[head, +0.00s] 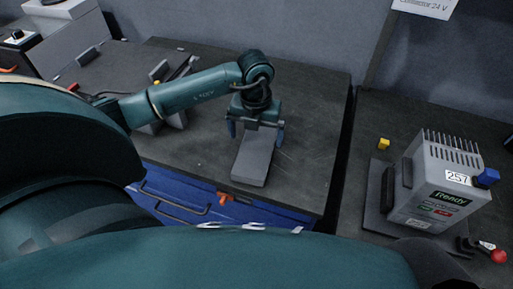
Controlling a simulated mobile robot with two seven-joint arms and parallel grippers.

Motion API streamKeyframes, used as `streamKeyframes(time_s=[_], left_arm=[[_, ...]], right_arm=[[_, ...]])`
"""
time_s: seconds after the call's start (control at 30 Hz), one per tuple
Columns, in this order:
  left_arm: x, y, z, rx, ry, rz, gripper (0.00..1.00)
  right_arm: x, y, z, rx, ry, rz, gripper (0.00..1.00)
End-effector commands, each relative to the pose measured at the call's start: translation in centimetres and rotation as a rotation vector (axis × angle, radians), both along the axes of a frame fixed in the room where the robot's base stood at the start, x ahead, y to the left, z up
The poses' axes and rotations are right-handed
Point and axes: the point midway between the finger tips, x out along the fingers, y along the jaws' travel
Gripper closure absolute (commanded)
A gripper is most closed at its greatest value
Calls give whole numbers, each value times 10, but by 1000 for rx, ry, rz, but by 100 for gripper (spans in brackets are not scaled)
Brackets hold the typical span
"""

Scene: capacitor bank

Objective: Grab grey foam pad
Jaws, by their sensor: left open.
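The grey foam pad (252,165) lies on the dark workbench top near its front edge, a long flat block pointing toward me. My left gripper (256,132) is over the far end of the pad, pointing down. Its two blue-tipped fingers are apart, one on each side of the pad. I cannot tell whether the fingers touch it. The pad's far end is hidden behind the gripper. My right gripper does not show.
The bench top (312,110) is clear to the right of the pad. A blue drawer front (180,197) is below. Grey items stand at the back left.

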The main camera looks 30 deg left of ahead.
Motion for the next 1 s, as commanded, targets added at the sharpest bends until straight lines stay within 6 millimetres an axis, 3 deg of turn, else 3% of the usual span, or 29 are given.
streamKeyframes(time_s=[0.2, 0.5, 1.0], left_arm=[[1, -3, -31, 0, 3, 1, 0], [1, -3, -36, 0, 0, 0, 0], [1, -3, -35, 0, 1, 0, 41]], right_arm=[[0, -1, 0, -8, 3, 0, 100], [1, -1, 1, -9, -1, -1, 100], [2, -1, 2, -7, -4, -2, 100]])
